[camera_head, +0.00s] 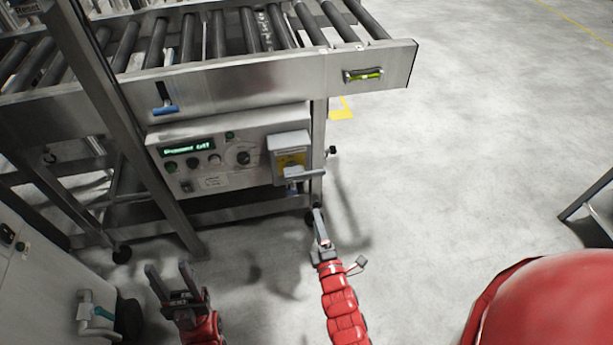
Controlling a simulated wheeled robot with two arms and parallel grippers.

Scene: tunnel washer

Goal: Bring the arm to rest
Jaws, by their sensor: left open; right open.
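My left gripper (170,273) is at the lower left, with its two dark fingers spread and nothing between them. It is over the floor in the picture, in front of the roller conveyor's frame. My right gripper (319,214), on a red arm from the bottom middle, points up the picture. It is seen nearly edge-on, and I see nothing held. Its tips are just below the grey switch box (290,143) with a handle (305,173), apart from the handle in the picture.
A roller conveyor (250,90) spans the upper left, with a control panel (211,157) with a lit display below it. A grey cabinet (40,285) with a valve handle (92,315) stands at the lower left. The floor (470,150) to the right is mostly clear.

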